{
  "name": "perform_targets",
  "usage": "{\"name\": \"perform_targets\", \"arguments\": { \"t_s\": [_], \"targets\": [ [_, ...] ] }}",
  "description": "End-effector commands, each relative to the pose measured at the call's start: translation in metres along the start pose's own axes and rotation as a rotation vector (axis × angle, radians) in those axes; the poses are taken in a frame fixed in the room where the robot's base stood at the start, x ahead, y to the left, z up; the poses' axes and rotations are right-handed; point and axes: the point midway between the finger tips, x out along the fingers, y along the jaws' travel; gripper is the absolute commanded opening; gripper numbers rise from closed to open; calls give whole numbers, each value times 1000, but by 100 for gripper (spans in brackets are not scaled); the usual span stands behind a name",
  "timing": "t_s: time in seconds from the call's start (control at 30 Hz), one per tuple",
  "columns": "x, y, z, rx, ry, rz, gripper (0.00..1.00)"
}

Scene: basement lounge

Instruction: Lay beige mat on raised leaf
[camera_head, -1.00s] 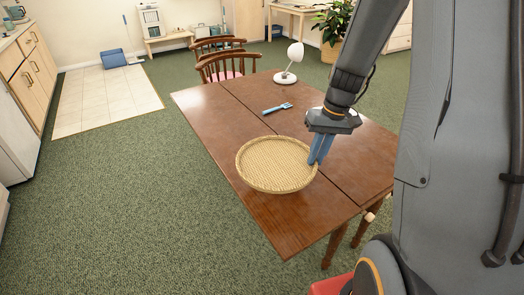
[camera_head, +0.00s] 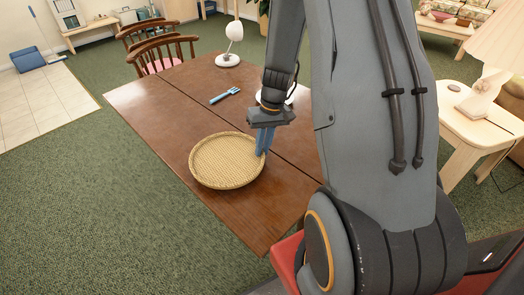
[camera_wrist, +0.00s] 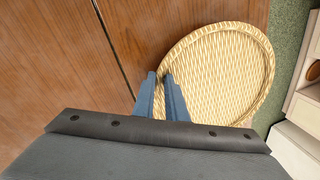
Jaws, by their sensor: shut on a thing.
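The beige mat (camera_head: 227,161) is a round woven disc with a raised rim. It is over the near end of the table's left leaf (camera_head: 150,108), lying roughly level; whether it touches the wood is not clear. My gripper (camera_head: 262,152) points down at the mat's right rim. In the wrist view the mat (camera_wrist: 222,70) shows beside the blue fingers (camera_wrist: 160,78), which are shut on its rim. A seam (camera_wrist: 112,45) divides the wooden tabletop into two leaves. My arm hides part of the right leaf.
A white item (camera_head: 291,94) is partly hidden behind my arm. Chairs (camera_head: 165,52) stand at the far end. A side table (camera_head: 470,125) is at right. Green carpet is clear at left.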

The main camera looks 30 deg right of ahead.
Motion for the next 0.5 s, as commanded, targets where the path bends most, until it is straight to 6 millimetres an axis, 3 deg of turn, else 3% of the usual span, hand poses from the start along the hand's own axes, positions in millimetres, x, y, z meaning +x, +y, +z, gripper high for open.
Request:
{"name": "perform_targets", "arguments": {
  "t_s": [0.2,0.5],
  "targets": [
    [21,4,0,-1,0,0,0],
    [23,4,-1,-2,1,0,0]
  ]
}}
